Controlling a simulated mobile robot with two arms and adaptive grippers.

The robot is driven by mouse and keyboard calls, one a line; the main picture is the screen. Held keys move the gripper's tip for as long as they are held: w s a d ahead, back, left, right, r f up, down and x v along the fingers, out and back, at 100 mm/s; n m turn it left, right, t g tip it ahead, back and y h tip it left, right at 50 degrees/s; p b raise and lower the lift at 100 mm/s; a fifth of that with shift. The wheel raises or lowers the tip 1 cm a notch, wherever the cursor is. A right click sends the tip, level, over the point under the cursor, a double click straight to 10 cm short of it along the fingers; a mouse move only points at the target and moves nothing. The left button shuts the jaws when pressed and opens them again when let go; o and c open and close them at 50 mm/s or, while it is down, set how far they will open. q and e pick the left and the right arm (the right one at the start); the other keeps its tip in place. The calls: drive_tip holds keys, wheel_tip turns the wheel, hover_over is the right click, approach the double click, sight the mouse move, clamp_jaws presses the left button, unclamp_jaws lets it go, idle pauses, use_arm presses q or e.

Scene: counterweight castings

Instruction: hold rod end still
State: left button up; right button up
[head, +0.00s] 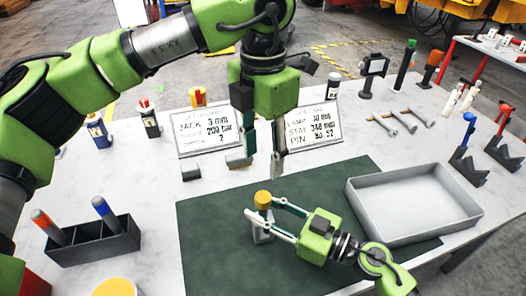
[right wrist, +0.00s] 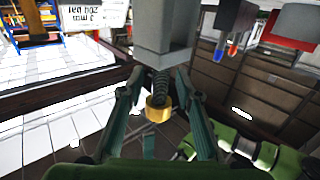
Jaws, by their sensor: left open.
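A small grey block (head: 262,232) with a gold cap (head: 263,200) stands on the green mat (head: 215,240). In the right wrist view, which is upside down, a dark threaded rod (right wrist: 160,82) joins the grey block (right wrist: 165,35) to the gold cap (right wrist: 158,108). My right gripper (head: 262,206) reaches in from the right with one finger on each side of the rod and cap. Gaps show between the fingers and the rod; contact with the block cannot be told. My left gripper (head: 264,163) is open and empty, pointing down above the mat, higher than the cap.
A grey tray (head: 357,200) lies on the right of the mat. Two lettered signs (head: 205,130) (head: 312,127) stand behind my left gripper. A dark holder (head: 95,250) with two pens is at left. Bolts (head: 400,120) and tool stands (head: 465,165) are at right.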

drive_tip(key=v, duration=1.2)
idle(0.3)
